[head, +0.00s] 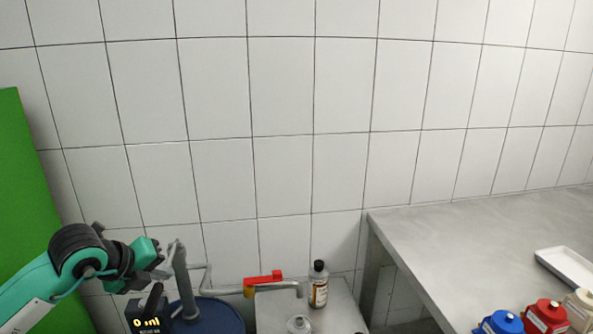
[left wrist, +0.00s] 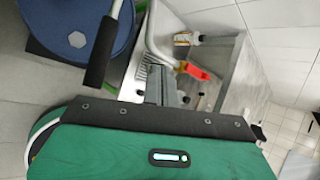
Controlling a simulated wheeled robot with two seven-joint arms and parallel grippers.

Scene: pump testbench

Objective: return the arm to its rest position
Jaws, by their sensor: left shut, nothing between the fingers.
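My left arm (head: 72,265), teal and black, reaches in from the left edge in the head view. It is bent and held up in front of the tiled wall. My left gripper (head: 172,252) is at its end, near the upper part of a grey pump post (head: 184,283). I cannot tell the gap between them. In the left wrist view, the grey fingers of the left gripper (left wrist: 166,75) are shut with nothing between them. My right gripper is in neither view.
A blue drum (head: 218,318) stands below the left gripper. A red valve handle (head: 263,278) and a dark-capped bottle (head: 318,285) are at a metal stand. Right, a grey table (head: 450,245) holds a white tray (head: 568,268) and blue, red and beige containers. A green panel (head: 25,185) stands left.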

